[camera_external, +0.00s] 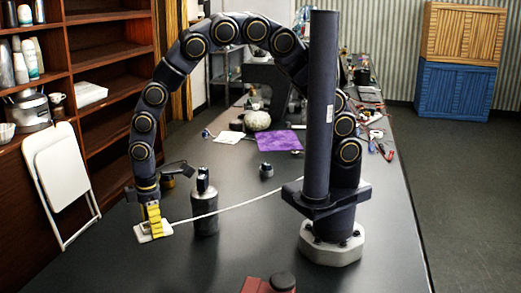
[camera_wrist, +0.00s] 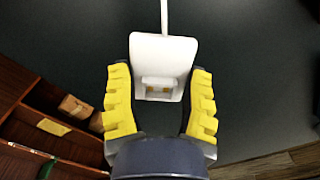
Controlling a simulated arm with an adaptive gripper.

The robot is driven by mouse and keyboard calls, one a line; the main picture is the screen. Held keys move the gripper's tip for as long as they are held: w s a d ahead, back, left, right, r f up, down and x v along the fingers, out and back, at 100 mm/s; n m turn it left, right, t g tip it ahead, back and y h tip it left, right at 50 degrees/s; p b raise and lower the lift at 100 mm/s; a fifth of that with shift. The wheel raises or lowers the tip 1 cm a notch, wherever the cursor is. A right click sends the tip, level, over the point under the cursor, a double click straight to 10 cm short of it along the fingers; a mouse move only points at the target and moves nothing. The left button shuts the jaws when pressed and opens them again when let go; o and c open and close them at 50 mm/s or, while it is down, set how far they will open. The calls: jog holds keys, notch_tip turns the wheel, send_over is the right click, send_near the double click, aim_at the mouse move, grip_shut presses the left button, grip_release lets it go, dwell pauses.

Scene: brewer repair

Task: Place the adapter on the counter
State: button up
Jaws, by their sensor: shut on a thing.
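The adapter (camera_external: 150,232) is a white, flat piece with a white cable, low over the dark counter (camera_external: 262,225) near its left edge. I cannot tell whether it touches the counter. My gripper (camera_external: 154,216) points down with yellow fingers and is shut on the adapter. In the wrist view the adapter (camera_wrist: 163,55) sits between the two yellow fingertips (camera_wrist: 160,78), with a recessed socket showing gold contacts. Its cable runs right across the counter towards my base.
A dark canister (camera_external: 205,215) stands just right of my gripper. A small dark part (camera_external: 266,171), a purple cloth (camera_external: 280,141) and several tools lie farther back. A red object (camera_external: 268,284) is at the front edge. The front left of the counter is clear.

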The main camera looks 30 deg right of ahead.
jog(key=w+a+f, duration=0.1)
jog(key=a+f, duration=0.1)
jog(key=a, duration=0.3)
send_over(119, 279)
notch_tip(119, 279, down, 6)
jog(key=shift+f, duration=1.55)
jog(key=shift+f, duration=0.15)
jog(key=o, duration=0.9)
jog(key=shift+o, duration=0.2)
notch_tip(119, 279, up, 12)
